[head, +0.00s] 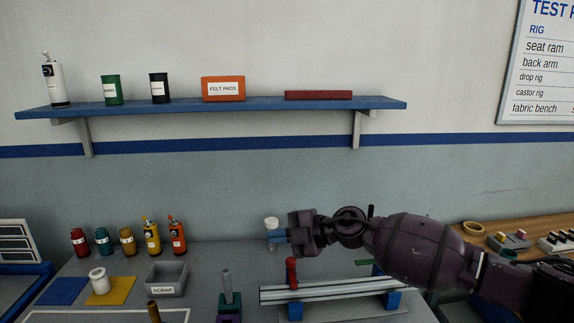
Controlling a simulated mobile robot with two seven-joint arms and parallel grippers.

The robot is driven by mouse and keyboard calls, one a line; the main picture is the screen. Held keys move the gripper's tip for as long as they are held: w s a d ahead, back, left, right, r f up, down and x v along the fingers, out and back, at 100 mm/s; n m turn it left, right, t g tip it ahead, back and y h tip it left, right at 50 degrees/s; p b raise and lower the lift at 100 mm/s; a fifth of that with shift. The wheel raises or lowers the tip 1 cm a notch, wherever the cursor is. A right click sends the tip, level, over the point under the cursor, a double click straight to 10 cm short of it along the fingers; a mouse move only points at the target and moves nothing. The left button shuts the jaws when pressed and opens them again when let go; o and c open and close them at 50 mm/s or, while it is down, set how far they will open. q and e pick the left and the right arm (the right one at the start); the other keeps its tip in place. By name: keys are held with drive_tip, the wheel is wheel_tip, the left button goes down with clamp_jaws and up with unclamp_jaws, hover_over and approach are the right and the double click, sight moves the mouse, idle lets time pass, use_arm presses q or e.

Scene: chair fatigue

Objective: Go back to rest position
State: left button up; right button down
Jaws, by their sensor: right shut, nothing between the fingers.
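My right arm comes in from the right edge, and my right gripper (291,235) points left above the back of the grey bench (215,256). It is shut and holds nothing. A small white-capped container (272,222) shows just left of the gripper; a blue part overlaps its middle, and I cannot tell whether the gripper touches it. My left gripper is not in view.
Below the arm lies a silver rail fixture (330,291) with a red upright post (291,272). Several bottles (129,242), a scrap bin (167,279) and a white spool (97,281) stand at left. A blue shelf (230,106) hangs above. A wooden bench (545,231) is at right.

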drive_tip(key=s+d+f+m+t+h, duration=0.5)
drive_tip(key=d+f+m+t, duration=0.15)
drive_tip(key=d+m, duration=0.35)
drive_tip(key=s+d+f+m+t+h, duration=0.4)
drive_tip(key=s+d+f+m+t, duration=0.15)
drive_tip(key=d+f+m, duration=0.45)
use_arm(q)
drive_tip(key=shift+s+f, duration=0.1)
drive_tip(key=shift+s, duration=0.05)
use_arm(e)
drive_tip(key=s+d+f+m+g+h, duration=0.1)
drive_tip(key=s+d+f, duration=0.4)
drive_tip(key=s, duration=0.6)
drive_tip(key=s+d+f+m+g+h, duration=0.2)
drive_tip(key=s+d+f+m+h, duration=0.2)
drive_tip(key=s+f, duration=0.5)
drive_tip(key=s+d+m, duration=0.1)
drive_tip(key=s+m, duration=0.1)
drive_tip(key=shift+s+f+m+g+h, duration=0.15)
drive_tip(key=shift+f+m+g+h, duration=0.15)
drive_tip(key=shift+f, duration=0.05)
